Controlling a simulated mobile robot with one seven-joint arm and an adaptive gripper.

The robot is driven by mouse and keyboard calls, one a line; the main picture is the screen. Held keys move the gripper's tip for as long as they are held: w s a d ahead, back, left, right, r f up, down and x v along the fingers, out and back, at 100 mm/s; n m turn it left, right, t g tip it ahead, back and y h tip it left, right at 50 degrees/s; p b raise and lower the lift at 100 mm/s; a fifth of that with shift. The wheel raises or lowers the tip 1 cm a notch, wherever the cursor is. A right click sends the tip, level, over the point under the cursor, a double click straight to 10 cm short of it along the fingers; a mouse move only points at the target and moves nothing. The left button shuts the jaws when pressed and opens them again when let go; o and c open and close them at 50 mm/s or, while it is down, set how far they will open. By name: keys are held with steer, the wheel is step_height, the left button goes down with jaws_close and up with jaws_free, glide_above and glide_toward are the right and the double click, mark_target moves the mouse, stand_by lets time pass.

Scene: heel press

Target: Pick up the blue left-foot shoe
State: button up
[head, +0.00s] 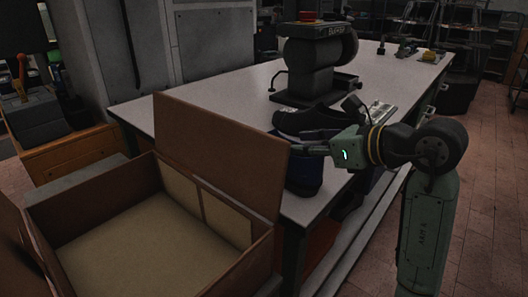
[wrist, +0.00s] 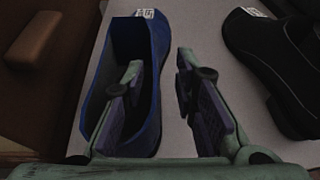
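The blue shoe (wrist: 152,112) stands on the table at the left of the wrist view, with its open top facing me and a white label at its far end. In the head view the blue shoe (head: 304,178) is at the table's near edge, partly hidden by my gripper (head: 300,147). In the wrist view my gripper (wrist: 158,66) is open. Its left finger overlaps the shoe's opening and its right finger is over the table beside the shoe's right wall. I cannot tell whether either finger touches the shoe, nor which foot it fits.
A black shoe (wrist: 275,60) lies to the right in the wrist view. A large open cardboard box (head: 150,262) stands left of the table (head: 215,110), its raised flap near my gripper. A dark press machine (head: 315,65) stands behind the shoes.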

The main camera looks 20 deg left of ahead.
steer(key=shift+w+a+f, duration=0.3)
steer(key=shift+a, duration=0.3)
steer(key=shift+c, duration=0.2)
jaws_close()
steer(key=shift+r, duration=0.1)
